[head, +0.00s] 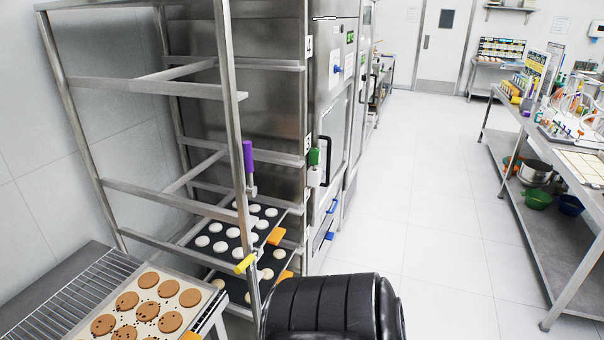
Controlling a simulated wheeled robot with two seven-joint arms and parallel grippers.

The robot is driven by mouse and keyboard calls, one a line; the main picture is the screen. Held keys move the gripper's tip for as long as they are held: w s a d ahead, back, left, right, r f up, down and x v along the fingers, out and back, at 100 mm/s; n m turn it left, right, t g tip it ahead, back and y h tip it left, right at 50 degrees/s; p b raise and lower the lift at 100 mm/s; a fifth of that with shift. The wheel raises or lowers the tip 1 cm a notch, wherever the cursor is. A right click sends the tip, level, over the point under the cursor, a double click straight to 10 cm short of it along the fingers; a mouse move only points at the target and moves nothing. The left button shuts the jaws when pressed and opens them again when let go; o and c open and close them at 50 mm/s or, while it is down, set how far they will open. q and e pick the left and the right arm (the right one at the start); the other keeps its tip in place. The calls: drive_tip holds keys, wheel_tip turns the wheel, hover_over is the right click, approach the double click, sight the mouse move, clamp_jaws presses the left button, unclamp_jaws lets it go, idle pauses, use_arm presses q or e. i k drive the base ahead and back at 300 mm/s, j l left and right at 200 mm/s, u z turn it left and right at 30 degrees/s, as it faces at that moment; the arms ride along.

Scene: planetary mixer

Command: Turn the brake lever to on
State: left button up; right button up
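A tall metal tray rack (231,100) stands at the left. On its near right post sit a purple upright grip (248,156) on a short metal fitting and, lower down, a small yellow lever-like piece (245,263), tilted up to the right. No label shows which of these is the brake lever, and its setting cannot be read. The rack's foot is out of the picture. Neither of my grippers shows. A black ribbed rounded part, apparently mine, fills the bottom middle, just right of the rack post, and hides the floor there.
Dark trays of pale rounds (220,243) with orange tabs sit in the rack. A tray of brown cookies (148,308) is at the lower left. Steel ovens (334,100) stand behind the rack. A long bench (545,205) is at the right. The white floor (430,220) between is clear.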

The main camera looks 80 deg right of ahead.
sight(258, 251)
drive_tip(key=z, duration=2.05)
